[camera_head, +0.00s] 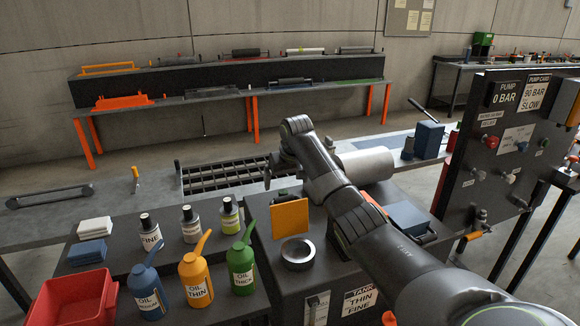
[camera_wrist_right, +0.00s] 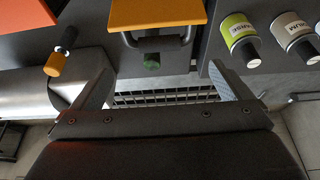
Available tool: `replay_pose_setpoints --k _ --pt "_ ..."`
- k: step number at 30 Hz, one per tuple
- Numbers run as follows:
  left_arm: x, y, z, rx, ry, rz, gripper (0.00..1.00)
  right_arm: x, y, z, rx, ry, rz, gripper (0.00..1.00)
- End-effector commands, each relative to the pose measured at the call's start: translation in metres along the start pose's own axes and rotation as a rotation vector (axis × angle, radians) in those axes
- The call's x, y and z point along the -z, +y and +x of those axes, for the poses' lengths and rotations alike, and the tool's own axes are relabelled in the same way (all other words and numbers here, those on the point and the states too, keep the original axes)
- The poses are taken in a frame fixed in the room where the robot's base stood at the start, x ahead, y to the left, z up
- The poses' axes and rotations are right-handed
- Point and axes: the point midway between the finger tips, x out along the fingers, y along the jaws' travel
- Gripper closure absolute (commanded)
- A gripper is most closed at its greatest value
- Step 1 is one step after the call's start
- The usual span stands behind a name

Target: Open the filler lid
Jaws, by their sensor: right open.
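My right gripper (camera_head: 279,178) is just beyond the lid's far edge in the head view. In the wrist view its fingers (camera_wrist_right: 160,80) are wide apart and empty, with the handle ahead between them and not touched. My left gripper is not in view.
A metal ring (camera_head: 298,253) sits in front of the lid. Blue, orange and green oil cans (camera_head: 195,280) and several bottles (camera_head: 190,223) stand to the left. A light cylinder (camera_head: 366,165) lies behind my arm. The pump panel (camera_head: 500,145) stands at the right.

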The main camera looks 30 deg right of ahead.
Motion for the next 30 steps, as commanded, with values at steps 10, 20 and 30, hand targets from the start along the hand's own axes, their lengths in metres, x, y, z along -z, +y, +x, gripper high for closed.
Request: replay_pose_setpoints --k 10,20,30 --pt "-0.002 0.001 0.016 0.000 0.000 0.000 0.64 0.000 0.000 -0.058 0.000 0.002 -0.001 0.02" --pt "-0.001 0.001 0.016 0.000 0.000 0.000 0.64 0.000 0.000 -0.067 0.000 0.000 -0.001 0.02" --pt "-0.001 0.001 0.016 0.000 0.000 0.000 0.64 0.000 0.000 -0.067 0.000 0.000 -0.001 0.02"
